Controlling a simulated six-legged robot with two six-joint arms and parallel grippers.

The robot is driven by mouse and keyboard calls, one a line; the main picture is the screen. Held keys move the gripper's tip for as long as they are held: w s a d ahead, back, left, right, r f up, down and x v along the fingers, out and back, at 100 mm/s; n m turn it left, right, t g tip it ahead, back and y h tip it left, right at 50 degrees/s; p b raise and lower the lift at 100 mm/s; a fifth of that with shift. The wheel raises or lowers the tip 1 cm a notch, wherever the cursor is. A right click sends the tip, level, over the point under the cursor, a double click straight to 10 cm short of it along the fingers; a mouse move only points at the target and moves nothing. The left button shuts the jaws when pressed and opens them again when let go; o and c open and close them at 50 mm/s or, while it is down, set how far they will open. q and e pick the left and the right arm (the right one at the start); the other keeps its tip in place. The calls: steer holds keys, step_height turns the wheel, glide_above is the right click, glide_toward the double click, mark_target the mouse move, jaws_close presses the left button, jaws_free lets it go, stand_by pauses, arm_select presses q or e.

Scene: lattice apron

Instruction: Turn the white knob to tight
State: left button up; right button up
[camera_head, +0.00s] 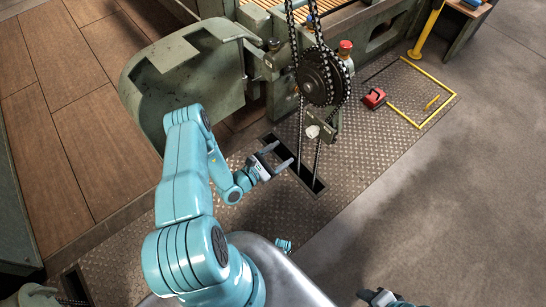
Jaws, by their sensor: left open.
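The small white knob (313,131) sits on a greenish bracket below the dark chain sprocket, near the middle of the camera_head view. Its tight mark cannot be made out. My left gripper (281,155) is open and empty, a little to the left of and below the knob in the picture, apart from it. Its two dark fingers point toward the right. My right gripper (378,297) shows only in part at the bottom edge, far from the knob; its jaws cannot be made out.
Two chains run down from the sprocket (322,76) into a dark floor slot (307,177), close to my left gripper. A green machine guard (190,75) stands at upper left. A red pedal (374,97) lies on the tread plate at right. The concrete floor at right is clear.

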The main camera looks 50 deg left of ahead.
arm_select(q)
steer(key=shift+s, duration=1.5)
